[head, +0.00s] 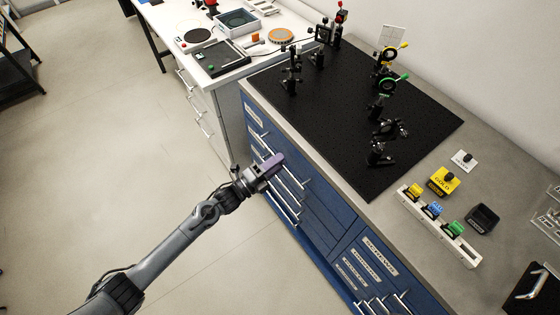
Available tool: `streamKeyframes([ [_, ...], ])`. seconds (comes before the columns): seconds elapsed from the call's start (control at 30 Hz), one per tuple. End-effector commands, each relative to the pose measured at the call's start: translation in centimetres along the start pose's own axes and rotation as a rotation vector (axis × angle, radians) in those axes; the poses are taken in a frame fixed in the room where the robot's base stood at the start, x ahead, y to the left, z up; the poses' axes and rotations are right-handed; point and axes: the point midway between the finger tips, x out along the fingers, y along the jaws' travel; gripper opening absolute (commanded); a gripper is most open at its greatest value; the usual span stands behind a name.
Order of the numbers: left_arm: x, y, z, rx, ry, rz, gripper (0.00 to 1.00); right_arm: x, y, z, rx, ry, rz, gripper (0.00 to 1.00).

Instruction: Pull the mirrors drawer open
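A blue drawer cabinet (323,210) stands under the bench, with a stack of drawers with long silver bar handles. The drawer fronts look shut. A white label (254,116) is on the upper left front, and I cannot read which drawer is the mirrors drawer. My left gripper (275,163) is at the bar handles of the left stack, over the upper ones. Its fingers overlap the handles in the picture, and I cannot tell whether they touch or grip one. The gripper hides part of the handles and fronts behind it. My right gripper is out of view.
A black breadboard (350,110) with optics mounts covers the bench top. A white rack (440,226) with coloured blocks stands at the right. More labelled blue drawers (366,262) are at lower right. A white table (222,60) with drawers stands behind. The floor at left is clear.

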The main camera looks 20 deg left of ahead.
Motion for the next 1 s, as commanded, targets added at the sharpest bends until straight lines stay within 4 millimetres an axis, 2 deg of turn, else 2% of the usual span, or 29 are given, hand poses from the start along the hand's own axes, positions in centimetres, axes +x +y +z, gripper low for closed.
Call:
streamKeyframes([
  [0.13,1.03,-0.02,0.01,0.001,0.000,-0.001,0.34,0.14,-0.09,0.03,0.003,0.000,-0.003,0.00],
  [0.47,1.31,0.01,-0.02,0.001,0.000,0.001,0.34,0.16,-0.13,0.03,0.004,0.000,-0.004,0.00],
  [0.5,1.31,0.00,-0.02,0.000,0.000,0.001,0.33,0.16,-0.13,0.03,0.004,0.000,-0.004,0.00],
  [0.7,1.30,0.00,-0.02,0.001,0.000,0.001,0.02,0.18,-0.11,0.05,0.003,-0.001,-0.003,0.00],
  [1.0,1.29,-0.01,-0.02,0.001,0.001,0.000,0.00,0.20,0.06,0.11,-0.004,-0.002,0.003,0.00],
])
